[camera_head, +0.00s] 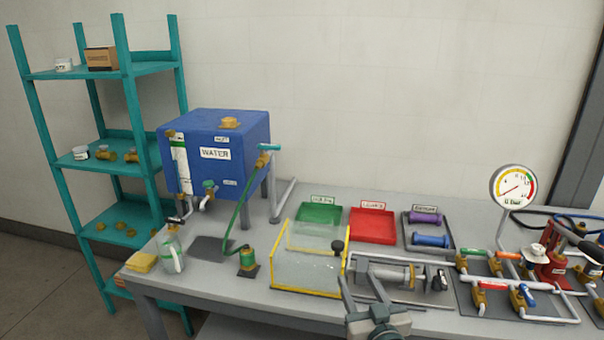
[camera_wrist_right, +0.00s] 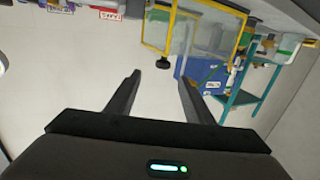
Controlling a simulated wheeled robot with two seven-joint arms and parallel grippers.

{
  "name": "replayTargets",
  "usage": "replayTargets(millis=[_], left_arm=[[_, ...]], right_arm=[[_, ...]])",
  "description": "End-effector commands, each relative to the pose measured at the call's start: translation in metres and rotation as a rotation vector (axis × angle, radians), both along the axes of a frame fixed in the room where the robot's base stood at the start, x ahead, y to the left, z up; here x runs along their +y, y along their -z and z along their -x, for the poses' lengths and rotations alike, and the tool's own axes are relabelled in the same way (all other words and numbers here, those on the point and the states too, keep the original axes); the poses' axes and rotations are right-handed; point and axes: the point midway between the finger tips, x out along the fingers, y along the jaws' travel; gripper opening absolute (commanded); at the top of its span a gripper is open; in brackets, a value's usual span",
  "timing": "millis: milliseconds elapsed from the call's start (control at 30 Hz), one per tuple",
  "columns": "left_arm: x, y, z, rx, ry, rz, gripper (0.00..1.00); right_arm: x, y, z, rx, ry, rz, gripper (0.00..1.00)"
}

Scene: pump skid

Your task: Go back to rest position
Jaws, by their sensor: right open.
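My right gripper (camera_head: 359,282) is at the bottom of the head view, in front of the workbench (camera_head: 230,298). Its two fingers point up toward the yellow-edged clear box (camera_head: 306,292) and the grey pump assembly (camera_head: 398,273). In the right wrist view the fingers (camera_wrist_right: 159,80) stand well apart with nothing between them. A black knob (camera_wrist_right: 163,63) shows beyond the gap, and the view is upside down. My left gripper is in neither view.
A blue water tank (camera_head: 240,150) stands at the back left, by a teal shelf (camera_head: 132,110). A pressure gauge (camera_head: 513,187) and valve pipework (camera_head: 512,298) occupy the right.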

Motion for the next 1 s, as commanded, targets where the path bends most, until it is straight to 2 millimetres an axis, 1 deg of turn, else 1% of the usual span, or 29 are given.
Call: replayTargets(millis=[67,167,267,300,367,400,467,500,600,700,800,1000], left_arm=[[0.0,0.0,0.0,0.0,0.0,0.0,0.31],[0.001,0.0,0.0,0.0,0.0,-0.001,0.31],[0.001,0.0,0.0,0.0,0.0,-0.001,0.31],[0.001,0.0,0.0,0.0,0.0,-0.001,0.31],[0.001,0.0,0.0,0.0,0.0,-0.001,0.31],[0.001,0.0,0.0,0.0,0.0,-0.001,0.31],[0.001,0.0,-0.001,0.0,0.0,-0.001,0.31],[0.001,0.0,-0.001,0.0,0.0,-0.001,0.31],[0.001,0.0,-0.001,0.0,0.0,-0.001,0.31],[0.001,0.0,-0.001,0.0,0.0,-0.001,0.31],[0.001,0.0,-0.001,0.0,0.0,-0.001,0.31],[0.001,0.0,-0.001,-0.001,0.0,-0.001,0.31]], right_arm=[[-0.001,0.015,0.011,0.046,-0.005,0.009,0.48],[-0.003,0.043,0.032,0.139,-0.014,0.026,0.48],[-0.006,0.078,0.066,0.266,-0.025,0.047,0.48],[-0.008,0.094,0.083,0.327,-0.029,0.056,0.48],[-0.011,0.117,0.111,0.422,-0.035,0.072,0.48],[-0.013,0.132,0.131,0.488,-0.038,0.083,0.48],[-0.017,0.152,0.163,0.585,-0.04,0.098,0.48],[-0.02,0.164,0.185,0.648,-0.042,0.109,0.48],[-0.027,0.187,0.235,0.789,-0.041,0.13,0.48],[-0.033,0.2,0.272,0.891,-0.039,0.147,0.48],[-0.037,0.208,0.302,0.97,-0.037,0.158,0.48],[-0.045,0.217,0.352,1.097,-0.032,0.18,0.48]])
